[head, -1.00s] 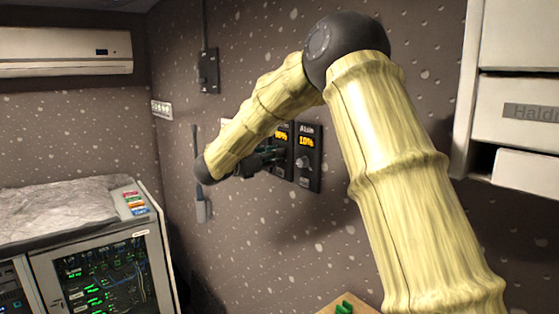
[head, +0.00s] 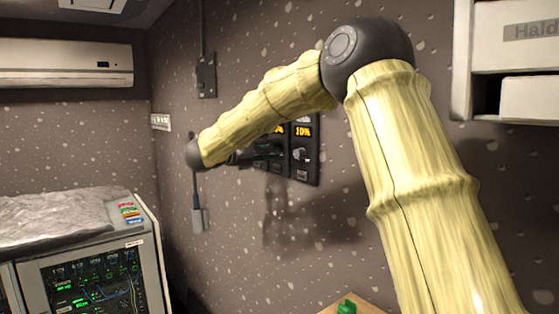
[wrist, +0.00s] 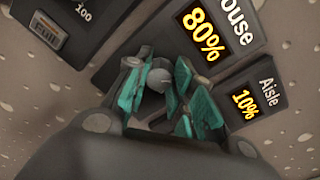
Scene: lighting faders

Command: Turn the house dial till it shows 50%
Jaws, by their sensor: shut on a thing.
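The house panel is the dark box whose display (wrist: 204,35) reads 80% in the wrist view. Its grey house dial (wrist: 158,80) sits below that display, between the teal fingers. My gripper (wrist: 166,92) is shut on the dial, its fingers on either side of it. In the head view my gripper (head: 262,151) is at the wall panels, partly behind my arm, and the dial is hidden there. Only the edge of the house display shows in that view.
The aisle panel (head: 305,150) is right beside the house panel, and its display (wrist: 245,104) reads 10%. Another dark panel (wrist: 60,30) is on the other side. A wall switch (head: 206,75), a rack cabinet (head: 90,270) and white shelving (head: 520,60) stand around.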

